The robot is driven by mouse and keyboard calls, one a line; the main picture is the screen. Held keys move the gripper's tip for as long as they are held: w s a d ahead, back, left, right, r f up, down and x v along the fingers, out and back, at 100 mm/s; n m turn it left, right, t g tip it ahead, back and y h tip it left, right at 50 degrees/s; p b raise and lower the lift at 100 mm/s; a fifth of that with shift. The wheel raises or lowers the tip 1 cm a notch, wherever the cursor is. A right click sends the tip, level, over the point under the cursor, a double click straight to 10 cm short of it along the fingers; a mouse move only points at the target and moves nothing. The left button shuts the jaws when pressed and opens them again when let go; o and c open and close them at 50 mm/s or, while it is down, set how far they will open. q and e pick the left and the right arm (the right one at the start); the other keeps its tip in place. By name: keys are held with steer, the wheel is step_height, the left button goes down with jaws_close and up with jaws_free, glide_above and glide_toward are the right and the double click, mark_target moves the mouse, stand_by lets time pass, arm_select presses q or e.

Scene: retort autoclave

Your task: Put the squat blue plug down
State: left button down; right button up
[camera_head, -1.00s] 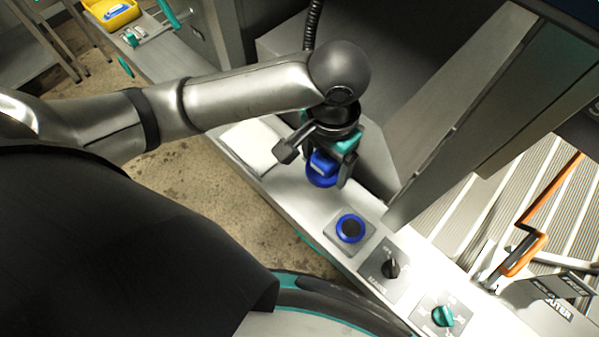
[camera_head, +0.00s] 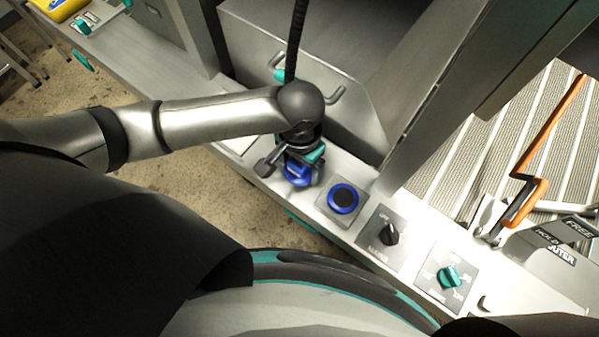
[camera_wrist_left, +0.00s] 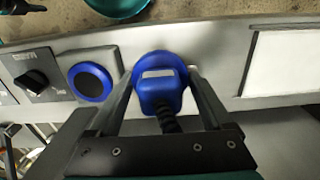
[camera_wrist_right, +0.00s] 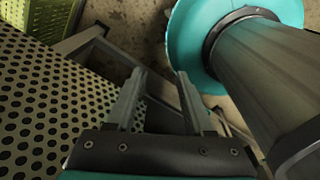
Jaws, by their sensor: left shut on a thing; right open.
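The squat blue plug (camera_head: 298,173) is between the fingers of my left gripper (camera_head: 297,178), over the pale ledge, just left of the blue-ringed round fitting. In the left wrist view the plug (camera_wrist_left: 162,88) has a wide round blue flange, a pale label and a dark ribbed cable. The left gripper (camera_wrist_left: 163,78) is shut on its sides. I cannot tell whether the flange touches the ledge. My right gripper (camera_wrist_right: 158,84) is open and empty in the right wrist view.
The blue-ringed fitting (camera_head: 343,198) sits on a square plate. Beyond it are a black knob (camera_head: 389,234) and a teal knob (camera_head: 448,276). An orange handle (camera_head: 528,195) stands at the right. A perforated panel (camera_wrist_right: 50,115) and a teal disc (camera_wrist_right: 190,45) flank the right gripper.

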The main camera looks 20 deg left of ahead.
mark_target(299, 174)
arm_select(q)
step_height(299, 174, down, 4)
steer(key=shift+r+b, duration=0.1)
steer(key=shift+b, duration=0.45)
steer(key=shift+f, duration=0.3)
jaws_free()
steer(key=shift+r, duration=0.2)
step_height(299, 174, up, 12)
steer(key=p, duration=0.3)
